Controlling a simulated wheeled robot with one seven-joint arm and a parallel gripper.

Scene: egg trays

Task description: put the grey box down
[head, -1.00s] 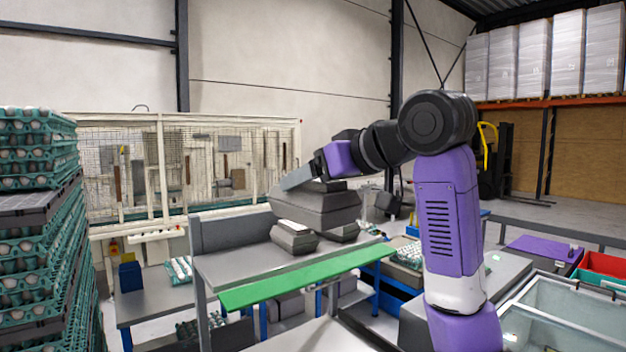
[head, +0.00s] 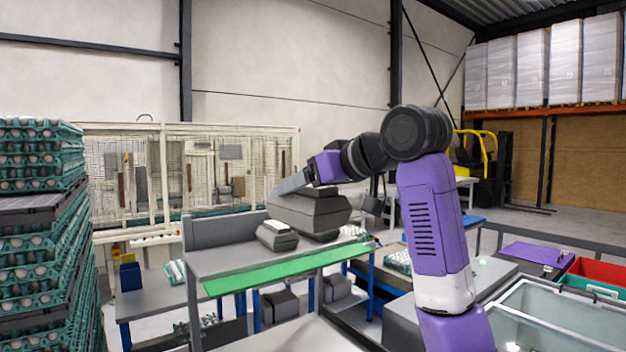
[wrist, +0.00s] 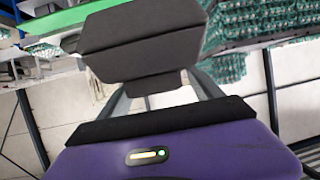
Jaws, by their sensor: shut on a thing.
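The grey box (head: 312,212) is dark, with slanted sides. It is at the right part of the grey shelf top (head: 225,262) in the head view. My gripper (head: 291,183) reaches it from above and is shut on it. In the wrist view the box (wrist: 140,40) sits between and beyond the fingers of my gripper (wrist: 162,92), hiding their tips. I cannot tell whether its underside touches the shelf top. A smaller grey box (head: 278,236) with a pale top stands on the shelf just to its left.
A green strip (head: 290,272) runs along the shelf's front edge. The shelf top is clear on the left, below a raised grey back panel (head: 222,230). Tall stacks of teal egg trays (head: 40,245) stand at far left. A glass-topped case (head: 560,315) is at right.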

